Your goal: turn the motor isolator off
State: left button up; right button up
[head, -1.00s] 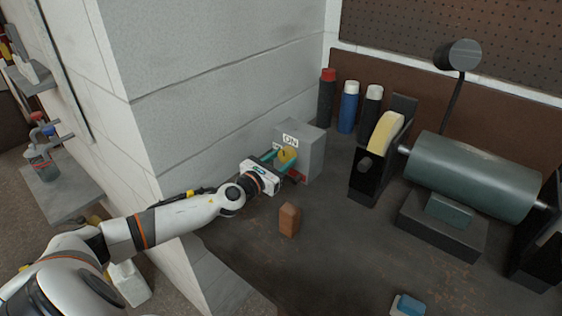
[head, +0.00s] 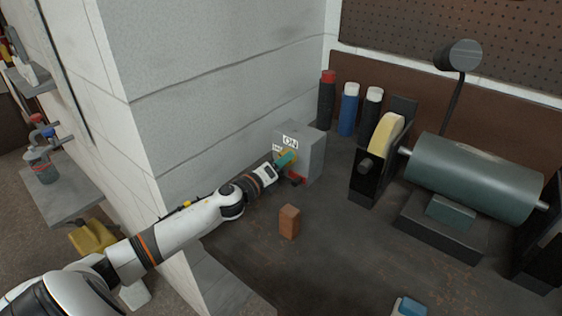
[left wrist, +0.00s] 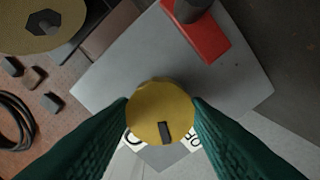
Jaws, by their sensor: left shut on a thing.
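The motor isolator is a grey box (head: 312,153) against the block wall, with a white ON label (head: 290,141) on its face. Its round yellow knob (left wrist: 160,98) has a black mark (left wrist: 166,132) near its rim. In the left wrist view, the mark lies between two white labels (left wrist: 137,138), partly hidden by my fingers. My left gripper (head: 286,159) is shut on the knob, one green finger on each side. A red part (left wrist: 203,42) with a dark cylinder (left wrist: 193,9) sits on the box's lower face. My right gripper is out of view.
A brown block (head: 289,221) stands on the bench in front of the isolator. A blue-and-white item (head: 408,306) lies at the front edge.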

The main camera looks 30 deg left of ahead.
pick_arm(q)
jog(key=n+p, duration=0.1)
jog(key=n, duration=0.4)
jog(key=shift+n, duration=0.4)
dwell(0.3)
jog(key=o, duration=1)
jog(key=shift+c, duration=0.2)
jog(key=s, duration=0.4)
jog(key=s+b, duration=0.1)
jog(key=s, duration=0.3)
jog(key=s+a+b, duration=0.1)
jog(key=s, duration=0.3)
jog(key=shift+f, duration=0.1)
